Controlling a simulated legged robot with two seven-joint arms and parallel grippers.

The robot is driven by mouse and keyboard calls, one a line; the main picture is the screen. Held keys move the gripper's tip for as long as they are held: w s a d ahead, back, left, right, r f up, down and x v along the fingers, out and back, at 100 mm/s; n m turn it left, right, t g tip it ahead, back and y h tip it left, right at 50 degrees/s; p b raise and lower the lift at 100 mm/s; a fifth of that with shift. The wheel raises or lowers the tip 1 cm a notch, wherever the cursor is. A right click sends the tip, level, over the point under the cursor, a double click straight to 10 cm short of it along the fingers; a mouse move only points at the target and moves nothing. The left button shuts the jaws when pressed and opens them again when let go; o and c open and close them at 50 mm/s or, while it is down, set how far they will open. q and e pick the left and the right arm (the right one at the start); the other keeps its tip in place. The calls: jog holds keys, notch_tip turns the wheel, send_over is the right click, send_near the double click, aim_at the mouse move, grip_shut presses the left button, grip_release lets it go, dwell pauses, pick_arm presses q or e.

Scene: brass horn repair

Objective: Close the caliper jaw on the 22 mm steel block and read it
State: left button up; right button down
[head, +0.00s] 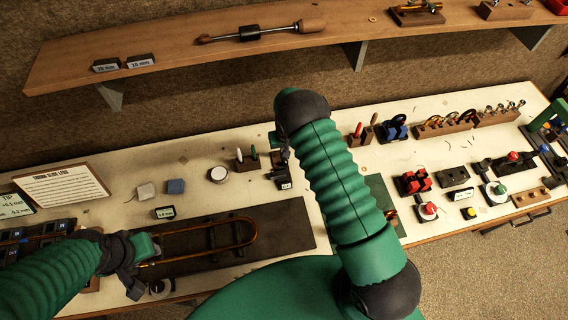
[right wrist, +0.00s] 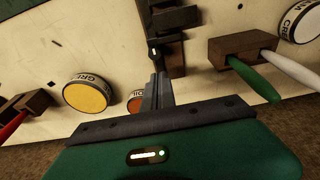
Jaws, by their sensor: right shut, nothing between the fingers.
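A dark fixture with a sliding part, apparently the caliper (right wrist: 168,40), stands on the bench in the right wrist view. In the head view it shows partly beside my right arm (head: 280,170), with a small display at its front. My right gripper (right wrist: 158,78) is shut and empty, its fingertips close to the fixture's lower end; I cannot tell whether they touch. I cannot make out the steel block with certainty. My left gripper (head: 146,246) is at the end of a brass slide (head: 245,222); its fingers are unclear.
The brass slide lies on a dark mat (head: 290,240). A wooden holder (right wrist: 232,52) with green and white handles and a yellow-topped tin (right wrist: 90,94) flank my right gripper. A wooden shelf (head: 200,60) runs above the bench. Red-topped tools (head: 414,182) stand at right.

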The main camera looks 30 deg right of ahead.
aim_at(286, 160)
jog(key=shift+f, duration=0.15)
jog(key=shift+f+b, duration=1.4)
jog(key=shift+b, duration=0.1)
jog(key=shift+s+a+p, duration=0.2)
jog(key=shift+s+p, duration=0.2)
jog(key=shift+s, duration=0.3)
jog(key=shift+s+a+p, duration=0.2)
jog(key=shift+s+p, duration=0.15)
jog(key=shift+s, duration=0.35)
jog(key=shift+w, duration=0.1)
jog(key=shift+w+d+b, duration=0.15)
jog(key=shift+w+b, duration=0.35)
jog(key=shift+b, duration=0.05)
notch_tip(286, 160, up, 8)
jog(key=p, duration=0.5)
dwell(0.4)
